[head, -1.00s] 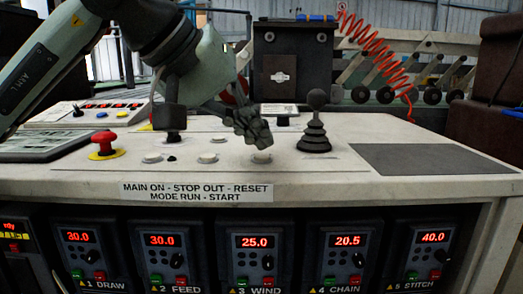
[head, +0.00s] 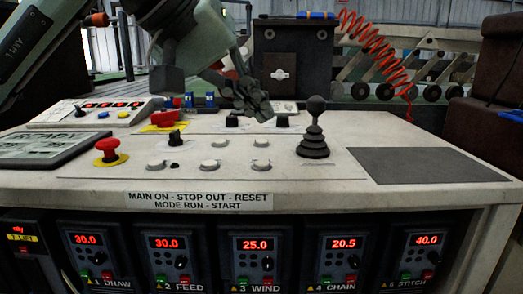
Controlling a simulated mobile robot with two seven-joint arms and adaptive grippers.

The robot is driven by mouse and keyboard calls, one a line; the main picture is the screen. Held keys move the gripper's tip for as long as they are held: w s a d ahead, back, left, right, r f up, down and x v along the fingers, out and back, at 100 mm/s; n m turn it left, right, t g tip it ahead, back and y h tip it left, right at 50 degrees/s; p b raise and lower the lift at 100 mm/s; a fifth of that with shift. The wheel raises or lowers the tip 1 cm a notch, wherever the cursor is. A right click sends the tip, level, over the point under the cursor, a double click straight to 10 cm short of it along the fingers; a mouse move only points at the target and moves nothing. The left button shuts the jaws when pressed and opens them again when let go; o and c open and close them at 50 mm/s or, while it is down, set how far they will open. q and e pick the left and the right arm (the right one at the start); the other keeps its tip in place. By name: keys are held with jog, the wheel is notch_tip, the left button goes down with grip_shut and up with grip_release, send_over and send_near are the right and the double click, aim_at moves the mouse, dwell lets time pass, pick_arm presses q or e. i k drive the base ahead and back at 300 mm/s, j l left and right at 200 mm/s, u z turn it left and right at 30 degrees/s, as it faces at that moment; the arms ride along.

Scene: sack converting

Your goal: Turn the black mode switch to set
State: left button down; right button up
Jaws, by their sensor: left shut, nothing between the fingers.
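The pale control panel (head: 100,178) has several black controls. A black switch knob (head: 174,138) stands upright on the left of the panel, behind a row of pale round buttons. Two more black knobs, one on the left (head: 232,121) and one on the right (head: 282,121), stand at the back. I cannot tell which is the mode switch, nor read any setting. My right gripper is not in view.
A red mushroom button (head: 107,147) stands on the left, another (head: 164,118) behind it. A tall black joystick (head: 314,135) rises right of the buttons. A dark flat mat (head: 430,165) lies on the right. Drive displays (head: 262,245) line the front.

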aim_at(175, 141)
jog(key=k, duration=1)
